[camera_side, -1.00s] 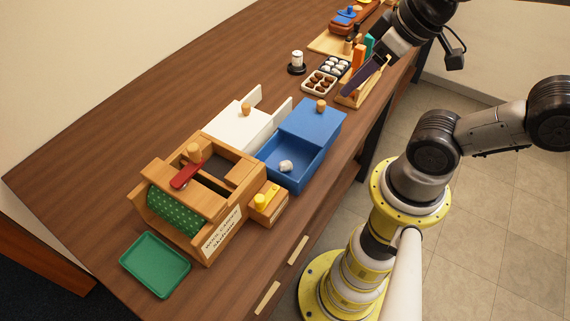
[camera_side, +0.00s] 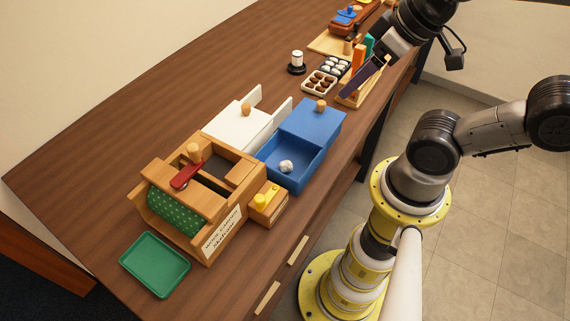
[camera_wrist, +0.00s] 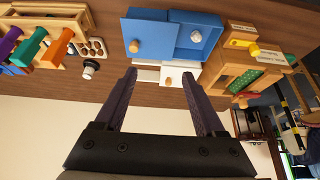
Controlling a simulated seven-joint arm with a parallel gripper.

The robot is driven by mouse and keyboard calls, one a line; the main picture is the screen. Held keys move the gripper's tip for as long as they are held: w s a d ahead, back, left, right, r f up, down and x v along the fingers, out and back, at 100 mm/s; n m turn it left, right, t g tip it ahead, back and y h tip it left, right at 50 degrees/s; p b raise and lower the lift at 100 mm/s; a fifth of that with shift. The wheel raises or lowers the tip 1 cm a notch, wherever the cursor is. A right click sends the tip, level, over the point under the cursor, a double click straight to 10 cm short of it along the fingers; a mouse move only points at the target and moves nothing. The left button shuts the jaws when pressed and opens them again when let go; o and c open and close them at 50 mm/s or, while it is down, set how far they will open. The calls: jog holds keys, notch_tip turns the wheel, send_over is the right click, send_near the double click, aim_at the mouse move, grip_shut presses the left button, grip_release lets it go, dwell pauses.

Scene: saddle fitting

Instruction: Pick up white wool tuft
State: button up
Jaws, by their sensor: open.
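The white wool tuft (camera_side: 286,166) lies in the open part of the blue box (camera_side: 297,181). In the wrist view the tuft (camera_wrist: 195,37) shows as a small white lump in the blue box (camera_wrist: 205,20). My gripper (camera_side: 348,94) is at the upper right in the side view, beside the wooden tool rack, well apart from the tuft. In the wrist view my gripper (camera_wrist: 160,82) has its two dark fingers wide apart with nothing between them.
A white box (camera_side: 238,128) stands beside the blue box. A wooden machine (camera_side: 222,192) with a red handle and a green tray (camera_side: 155,265) are nearer. The wooden rack (camera_side: 358,92) and a brown-ball tray (camera_side: 320,83) stand near my gripper. The table's left side is clear.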

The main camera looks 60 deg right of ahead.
jog(key=n+g, duration=0.6)
jog(key=n, duration=1.5)
send_over(285, 161)
jog(key=f, duration=1.3)
jog(key=shift+s+a+f, duration=0.1)
jog(key=shift+s+a, duration=0.05)
jog(key=shift+a, duration=0.05)
jog(key=shift+d+f, duration=0.15)
jog(key=shift+f, duration=1.25)
jog(key=shift+d+f, duration=0.1)
jog(key=shift+f, duration=1.3)
grip_shut()
